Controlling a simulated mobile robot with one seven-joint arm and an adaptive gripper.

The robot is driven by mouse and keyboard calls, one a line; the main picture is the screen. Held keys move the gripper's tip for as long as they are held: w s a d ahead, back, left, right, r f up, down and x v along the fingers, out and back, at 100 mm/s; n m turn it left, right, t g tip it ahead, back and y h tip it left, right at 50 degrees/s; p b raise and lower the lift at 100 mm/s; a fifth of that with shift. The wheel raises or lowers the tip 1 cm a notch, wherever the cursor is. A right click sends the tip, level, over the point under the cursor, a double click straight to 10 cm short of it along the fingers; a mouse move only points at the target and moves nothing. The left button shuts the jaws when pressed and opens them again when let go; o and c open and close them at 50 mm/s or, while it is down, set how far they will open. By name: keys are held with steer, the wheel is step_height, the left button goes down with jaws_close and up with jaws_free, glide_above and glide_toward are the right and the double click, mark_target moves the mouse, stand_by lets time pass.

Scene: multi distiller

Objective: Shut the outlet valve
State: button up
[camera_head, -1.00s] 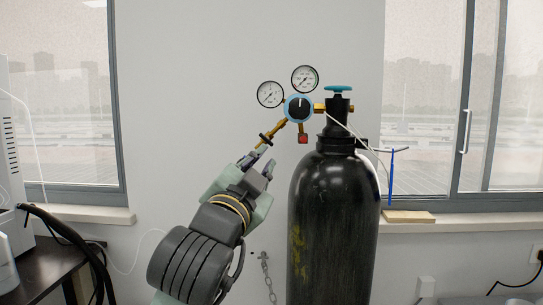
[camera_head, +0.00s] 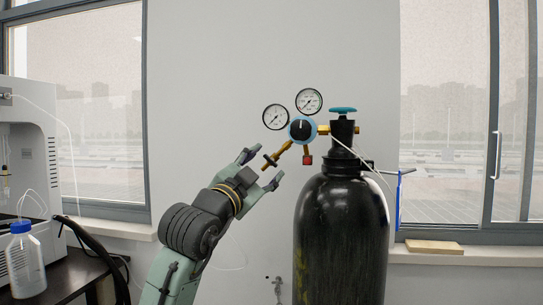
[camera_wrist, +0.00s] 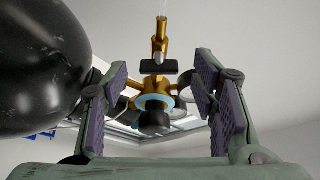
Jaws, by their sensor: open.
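The outlet valve, a small black bar handle (camera_head: 270,160) on the slanted brass outlet pipe (camera_head: 284,149), is at the lower left of the regulator (camera_head: 302,129). My gripper (camera_head: 262,168) is open and empty, with its fingertips on either side of the pipe's lower end. In the wrist view, the black handle (camera_wrist: 157,67) lies crosswise on the pipe, seen beyond and between the open purple-padded fingers (camera_wrist: 165,105). No finger clearly touches it. The handle's exact setting is hard to read.
The black gas cylinder (camera_head: 340,235) with its teal top handwheel (camera_head: 343,110) stands close right of my gripper. Two gauges (camera_head: 275,117) (camera_head: 309,101) sit above the outlet. A bottle (camera_head: 24,258) and machine stand far left. The wall behind is bare.

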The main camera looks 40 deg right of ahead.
mark_target(271, 158)
steer(key=shift+p+x, duration=0.4)
steer(key=shift+x, duration=1.45)
steer(key=shift+c, duration=0.5)
